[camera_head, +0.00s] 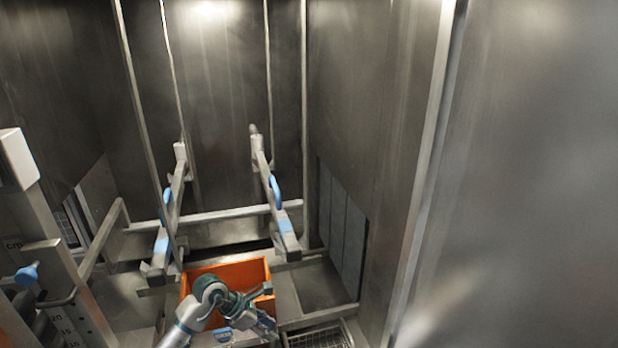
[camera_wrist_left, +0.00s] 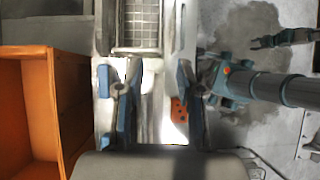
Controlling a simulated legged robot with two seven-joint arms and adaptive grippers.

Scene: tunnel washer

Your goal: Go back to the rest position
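My left arm comes in from the bottom left of the head view, in front of an orange bin. My left gripper (camera_head: 258,314) is in front of the bin's right side. In the left wrist view its two blue-padded fingers (camera_wrist_left: 157,108) stand apart, with nothing held between them. The orange bin (camera_wrist_left: 30,105) is at the left of that view, apart from the fingers. My right gripper is not seen in the head view. A teal and grey arm-like part at the right of the wrist view may be mine; I cannot tell its gripper state.
Two rails with blue pads (camera_head: 275,190) rise behind the orange bin (camera_head: 235,268). Metal walls enclose the washer. A wire basket (camera_head: 318,338) is at the bottom; a wire grid (camera_wrist_left: 138,22) shows in the wrist view. A frame with a blue knob (camera_head: 27,273) stands at left.

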